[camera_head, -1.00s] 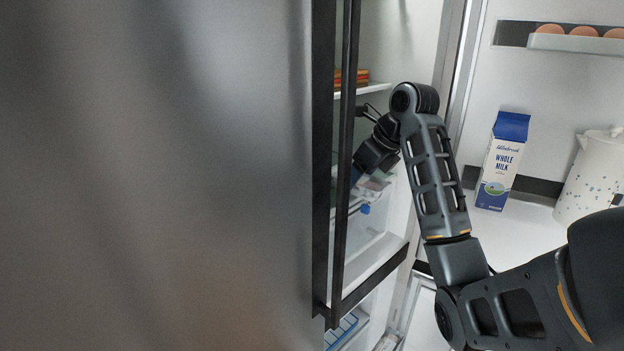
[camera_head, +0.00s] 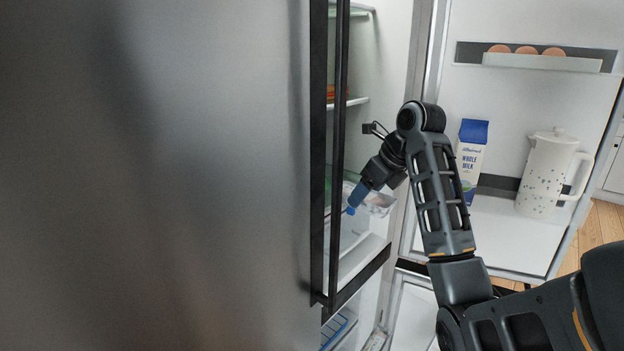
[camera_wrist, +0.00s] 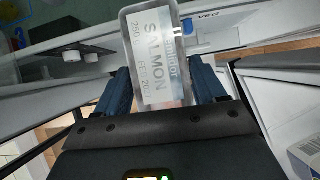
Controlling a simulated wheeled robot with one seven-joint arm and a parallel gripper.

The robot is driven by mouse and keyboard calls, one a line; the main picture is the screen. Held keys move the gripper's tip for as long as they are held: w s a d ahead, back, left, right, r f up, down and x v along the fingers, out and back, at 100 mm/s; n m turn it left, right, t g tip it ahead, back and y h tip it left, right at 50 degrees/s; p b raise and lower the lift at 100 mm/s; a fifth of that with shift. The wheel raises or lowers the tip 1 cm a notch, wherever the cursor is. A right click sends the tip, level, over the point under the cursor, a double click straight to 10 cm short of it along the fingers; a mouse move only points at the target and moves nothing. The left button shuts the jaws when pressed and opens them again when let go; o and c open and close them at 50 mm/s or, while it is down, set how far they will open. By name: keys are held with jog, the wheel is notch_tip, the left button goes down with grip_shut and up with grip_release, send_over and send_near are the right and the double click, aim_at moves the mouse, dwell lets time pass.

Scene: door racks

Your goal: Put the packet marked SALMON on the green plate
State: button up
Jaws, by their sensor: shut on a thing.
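The packet marked SALMON (camera_wrist: 155,60) is a clear, flat pack with a grey printed label. It stands out between the two blue fingers of my gripper (camera_wrist: 157,92) in the wrist view, and they are shut on it. In the head view my gripper (camera_head: 356,202) points down and left inside the open fridge, just beyond the dark door handle. The packet is hard to make out there. I cannot make out a green plate for certain in either view.
The steel door with its dark handle (camera_head: 338,150) hides much of the fridge inside. The open door at right holds a milk carton (camera_head: 470,165), a white jug (camera_head: 545,180) and an egg rack (camera_head: 540,62). A shelf (camera_head: 350,101) lies above my gripper.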

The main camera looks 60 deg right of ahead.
aim_at(349, 188)
jog(key=w, duration=0.4)
jog(key=shift+w+d, duration=0.1)
jog(key=shift+d, duration=0.3)
jog(key=shift+w+d+r, duration=0.15)
jog(key=shift+w+d, duration=0.2)
jog(key=shift+w, duration=0.25)
jog(key=shift+w+d, duration=0.1)
jog(key=shift+w, duration=0.7)
jog(key=w, duration=0.1)
jog(key=w+d+b, duration=0.1)
jog(key=w, duration=0.1)
jog(key=shift+w, duration=0.3)
jog(key=w, duration=0.2)
jog(key=w+d, duration=0.1)
jog(key=w, duration=0.1)
jog(key=shift+w+d, duration=0.15)
jog(key=shift+w, duration=0.15)
jog(key=shift+w+d+p, duration=0.1)
jog(key=shift+w+p, duration=0.2)
jog(key=shift+p, duration=0.1)
jog(key=shift+f, duration=0.45)
jog(key=o, duration=1)
jog(key=shift+s, duration=0.1)
